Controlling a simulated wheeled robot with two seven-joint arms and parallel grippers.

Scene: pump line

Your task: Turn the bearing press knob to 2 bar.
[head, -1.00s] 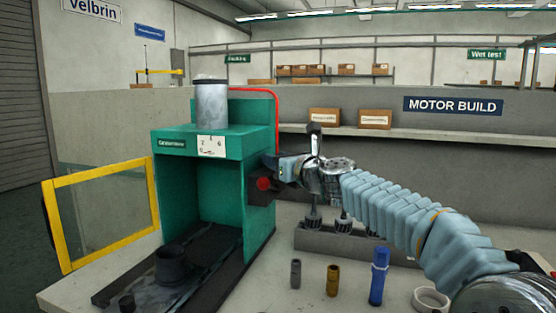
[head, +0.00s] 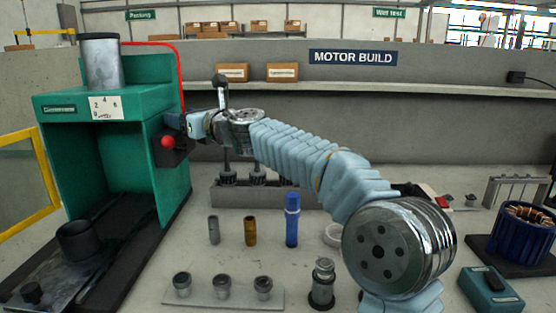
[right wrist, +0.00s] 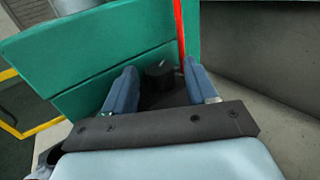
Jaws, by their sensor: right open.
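The green bearing press (head: 105,88) stands at the left in the head view, with a white gauge plate (head: 105,107) on its front. The plate's pointer sits low, near the 0 end, but is too small to read exactly. In the right wrist view a dark round knob (right wrist: 158,70) on the press's side shows between the fingertips of my right gripper (right wrist: 160,78). The fingers are open, with gaps on both sides of the knob. In the head view my right gripper (head: 184,123) is at the press's right side and hides the knob. My left gripper is out of view.
A red hose (head: 181,70) runs down the press's side. Grey, brown and blue cylinders (head: 291,222) stand on the bench, with a grey holder (head: 262,194) behind. A yellow-framed guard (head: 35,180) is at left.

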